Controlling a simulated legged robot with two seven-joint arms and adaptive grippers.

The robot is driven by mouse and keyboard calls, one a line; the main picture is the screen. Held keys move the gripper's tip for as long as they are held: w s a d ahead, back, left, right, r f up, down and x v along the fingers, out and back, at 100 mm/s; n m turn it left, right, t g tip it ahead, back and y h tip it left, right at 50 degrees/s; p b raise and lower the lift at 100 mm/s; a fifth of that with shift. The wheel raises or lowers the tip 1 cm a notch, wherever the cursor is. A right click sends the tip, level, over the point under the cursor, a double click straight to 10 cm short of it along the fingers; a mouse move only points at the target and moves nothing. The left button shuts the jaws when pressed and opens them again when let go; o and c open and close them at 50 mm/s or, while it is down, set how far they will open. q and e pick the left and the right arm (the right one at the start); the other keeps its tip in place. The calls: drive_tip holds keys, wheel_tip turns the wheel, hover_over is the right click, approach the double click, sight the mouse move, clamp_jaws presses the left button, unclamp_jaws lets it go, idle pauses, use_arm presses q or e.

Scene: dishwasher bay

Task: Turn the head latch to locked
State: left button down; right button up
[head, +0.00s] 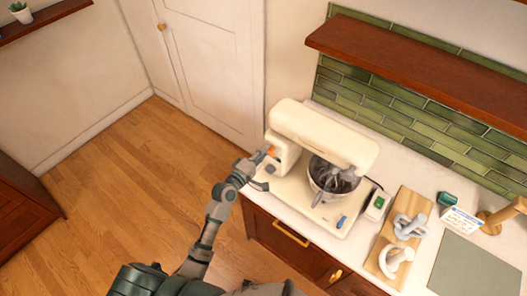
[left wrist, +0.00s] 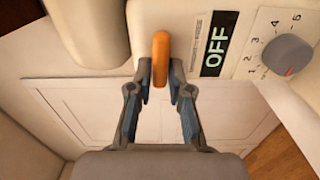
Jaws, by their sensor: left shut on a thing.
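The cream stand mixer (head: 325,135) stands on the counter with its head over the steel bowl (head: 333,180). The orange head latch (left wrist: 160,58) sticks out of the mixer's side, beside an OFF label (left wrist: 214,45) and a grey speed knob (left wrist: 287,54) with numbers. The latch shows as a small orange spot in the head view (head: 270,151). My left gripper (left wrist: 160,85) is shut on the latch, one finger on each side of it. In the left wrist view the latch points straight along the gap between the fingers. My right gripper is in neither view.
A green-screened device (head: 379,204) stands right of the mixer. A wooden board (head: 415,211) holds pale mixer attachments (head: 396,261). A grey mat (head: 475,268) lies at the right. A wooden shelf (head: 420,60) hangs above the counter. The floor left of the counter is clear.

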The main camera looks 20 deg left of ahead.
use_arm(q)
drive_tip(key=shift+f+n, duration=0.4)
drive_tip(key=shift+f, duration=0.05)
drive_tip(key=c, duration=1.1)
unclamp_jaws()
drive_tip(key=shift+r, duration=0.15)
drive_tip(key=v, duration=1.2)
drive_tip(key=shift+w, duration=0.1)
